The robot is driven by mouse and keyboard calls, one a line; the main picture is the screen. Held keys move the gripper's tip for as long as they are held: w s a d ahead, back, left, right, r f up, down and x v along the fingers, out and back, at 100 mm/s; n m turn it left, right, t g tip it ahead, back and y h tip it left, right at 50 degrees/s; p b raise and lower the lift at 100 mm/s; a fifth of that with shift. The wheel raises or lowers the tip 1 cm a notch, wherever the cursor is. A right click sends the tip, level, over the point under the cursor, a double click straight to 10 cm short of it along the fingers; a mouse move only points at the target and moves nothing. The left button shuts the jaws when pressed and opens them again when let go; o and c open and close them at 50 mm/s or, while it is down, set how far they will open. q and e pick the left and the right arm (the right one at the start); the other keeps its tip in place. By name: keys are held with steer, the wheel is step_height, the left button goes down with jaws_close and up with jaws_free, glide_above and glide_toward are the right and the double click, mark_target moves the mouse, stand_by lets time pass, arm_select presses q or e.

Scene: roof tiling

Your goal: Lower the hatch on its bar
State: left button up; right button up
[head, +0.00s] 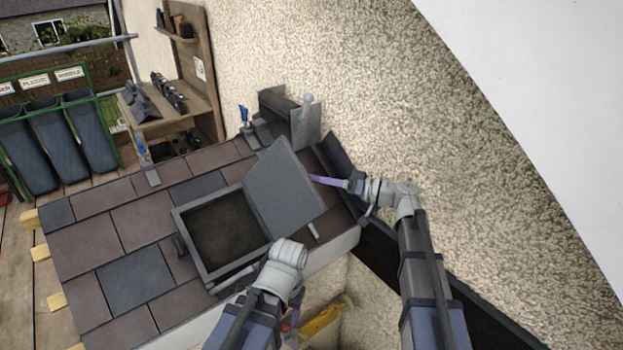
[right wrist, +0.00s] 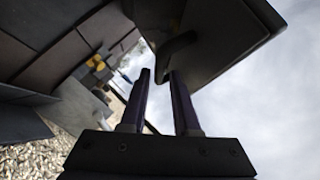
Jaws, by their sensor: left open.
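The hatch lid (head: 285,188) is a grey panel standing raised and tilted at the right side of its dark, open frame (head: 184,228) in the roof. A thin pale bar (head: 313,231) shows at the lid's lower edge; whether it props the lid is unclear. My right gripper (head: 322,180) is beside the lid's right edge. A dark handle-like piece (right wrist: 178,46) on the lid (right wrist: 215,35) is just beyond the fingertips. My left gripper (head: 295,308) is low, in front of the roof edge, fingers mostly hidden.
Slate tiles (head: 135,275) cover the roof around the frame. A rough wall (head: 330,70) rises behind, with upright grey sheets (head: 304,127) near it. A wooden shelf unit (head: 190,85) and recycling bins (head: 55,145) stand at the left. A yellow object (head: 322,320) lies below the roof edge.

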steer(key=shift+x, duration=1)
jaws_close()
stand_by(0.8)
